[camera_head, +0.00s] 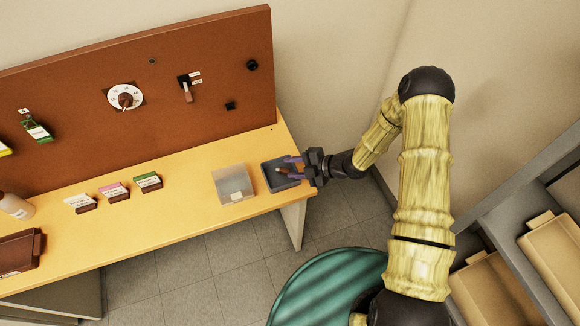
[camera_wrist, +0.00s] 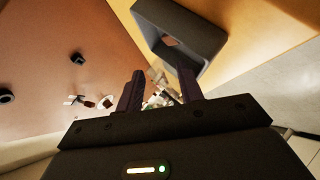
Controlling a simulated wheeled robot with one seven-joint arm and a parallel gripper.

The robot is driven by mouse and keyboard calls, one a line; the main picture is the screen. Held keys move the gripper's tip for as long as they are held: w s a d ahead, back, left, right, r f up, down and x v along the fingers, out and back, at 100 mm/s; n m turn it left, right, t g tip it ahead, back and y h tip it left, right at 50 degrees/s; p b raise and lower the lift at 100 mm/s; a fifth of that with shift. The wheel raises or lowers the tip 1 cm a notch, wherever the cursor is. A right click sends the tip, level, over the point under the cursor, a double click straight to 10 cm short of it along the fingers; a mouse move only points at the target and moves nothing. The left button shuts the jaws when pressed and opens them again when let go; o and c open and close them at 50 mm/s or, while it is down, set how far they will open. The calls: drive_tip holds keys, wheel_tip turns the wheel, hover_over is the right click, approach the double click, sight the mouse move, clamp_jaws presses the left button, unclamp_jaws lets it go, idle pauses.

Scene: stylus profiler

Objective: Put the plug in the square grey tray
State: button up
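A dark grey, roughly square tray (camera_head: 268,181) stands at the right end of the bench. It also shows at the top of the wrist view (camera_wrist: 150,22). A small brownish thing (camera_head: 281,170) shows in or over this tray, close to the fingertips. It may be the plug, but it is too small to be sure. A reddish-brown patch shows inside the tray in the wrist view (camera_wrist: 176,42). My gripper (camera_head: 289,167) reaches in from the right at the tray, its purple fingers apart. In the wrist view, the fingers (camera_wrist: 160,82) are spread with background visible between them.
A translucent greyish box (camera_head: 233,186) stands just left of the tray. Several labelled blocks (camera_head: 115,191) lie further left on the bench. A brown panel (camera_head: 160,75) with a dial (camera_head: 125,97) and a lever (camera_head: 188,94) rises behind. The front right bench edge is close.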

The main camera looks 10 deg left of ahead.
drive_tip(key=shift+s+d+r+p, duration=0.2)
drive_tip(key=shift+d+r+p, duration=0.5)
drive_tip(key=shift+d+r, duration=0.6)
drive_tip(key=shift+a+r, duration=0.1)
drive_tip(key=b+v, duration=0.4)
drive_tip(key=v, duration=1.3)
drive_tip(key=shift+r, duration=0.2)
